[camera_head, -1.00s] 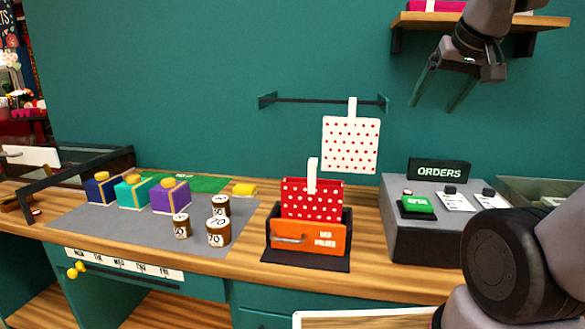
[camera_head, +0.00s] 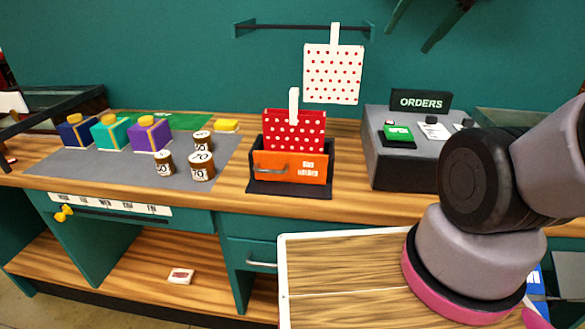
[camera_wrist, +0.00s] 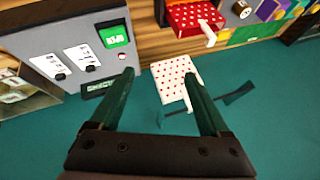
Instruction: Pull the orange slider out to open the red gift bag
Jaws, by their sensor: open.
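The red polka-dot gift bag (camera_head: 294,131) stands upright in a dark holder on the counter, with a white tag strip rising from it. The orange slider (camera_head: 290,166) with a grey handle is at the front of the holder, below the bag. In the wrist view the red bag (camera_wrist: 194,18) is at the top, seen upside down; the slider is not clear there. My gripper (camera_wrist: 160,92) is open and empty, high near the wall, away from the bag. Only its finger ends (camera_head: 418,22) show at the top of the head view.
A white dotted bag (camera_head: 333,74) hangs from a wall rail above. The grey orders box (camera_head: 400,165) stands to the right. Several weights and gift boxes sit on a grey mat (camera_head: 100,172) to the left. Bare counter lies before the holder.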

